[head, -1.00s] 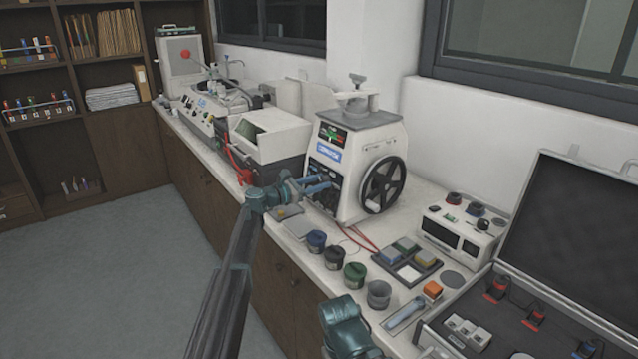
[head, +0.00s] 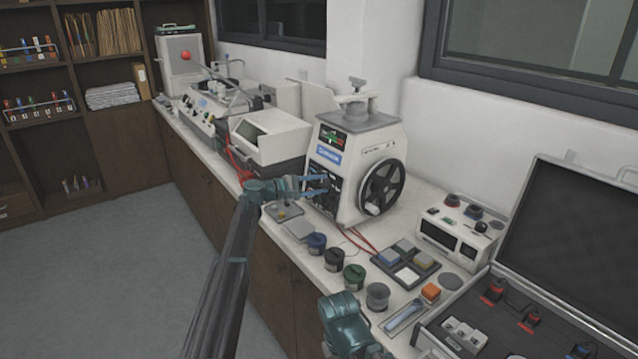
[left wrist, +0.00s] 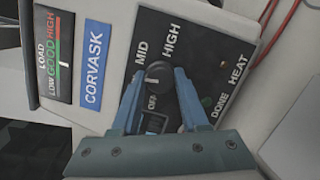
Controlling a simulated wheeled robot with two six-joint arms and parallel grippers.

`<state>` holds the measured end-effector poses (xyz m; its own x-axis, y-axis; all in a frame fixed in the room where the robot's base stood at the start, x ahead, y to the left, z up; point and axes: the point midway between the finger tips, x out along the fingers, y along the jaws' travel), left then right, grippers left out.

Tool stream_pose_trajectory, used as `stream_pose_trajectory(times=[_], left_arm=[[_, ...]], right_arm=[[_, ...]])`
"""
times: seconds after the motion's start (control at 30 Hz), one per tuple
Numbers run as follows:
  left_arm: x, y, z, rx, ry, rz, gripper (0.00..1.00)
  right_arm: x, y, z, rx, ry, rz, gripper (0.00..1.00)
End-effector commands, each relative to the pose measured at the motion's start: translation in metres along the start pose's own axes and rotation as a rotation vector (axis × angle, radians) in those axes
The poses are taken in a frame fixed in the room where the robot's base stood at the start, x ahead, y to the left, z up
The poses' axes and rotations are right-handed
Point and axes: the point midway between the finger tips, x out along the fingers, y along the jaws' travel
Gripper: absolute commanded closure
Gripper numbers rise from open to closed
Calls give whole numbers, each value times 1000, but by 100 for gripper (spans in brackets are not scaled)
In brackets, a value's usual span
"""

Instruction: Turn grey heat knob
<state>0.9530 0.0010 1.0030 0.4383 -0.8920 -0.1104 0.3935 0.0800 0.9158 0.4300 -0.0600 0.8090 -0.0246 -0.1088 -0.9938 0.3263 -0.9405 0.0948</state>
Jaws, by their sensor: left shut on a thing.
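The mounting press (head: 352,165) is a white machine with a blue label, a load gauge and a black handwheel on its side. In the left wrist view its dark panel (left wrist: 210,50) reads MID, HIGH, DONE and HEAT. The heat knob (left wrist: 158,74), round and dark grey with a light pointer mark, lies between the blue fingertips of my left gripper (left wrist: 160,78). My left gripper is shut on the knob, and the fingers cover its sides. In the head view my left gripper (head: 322,185) reaches the panel from the left. My right gripper's fingers do not show.
Several small jars (head: 354,276) and a tray of coloured blocks (head: 405,262) stand on the white counter right of the press. A white box-shaped machine (head: 270,138) is close on its left. A red cable (head: 362,240) runs along the counter. An open black case (head: 560,250) is at the right.

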Motion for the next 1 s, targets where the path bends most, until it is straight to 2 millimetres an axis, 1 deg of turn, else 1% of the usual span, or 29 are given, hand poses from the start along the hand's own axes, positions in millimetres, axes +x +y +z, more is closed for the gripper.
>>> stream_pose_trajectory(times=[0.03,0.5,0.7,1.0], left_arm=[[0,2,0,42,1,-8,100],[0,1,1,448,0,-83,100],[0,1,1,570,0,-106,100],[0,0,0,670,0,-126,100]], right_arm=[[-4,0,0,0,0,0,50],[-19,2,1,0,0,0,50],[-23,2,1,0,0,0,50],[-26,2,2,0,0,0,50]])
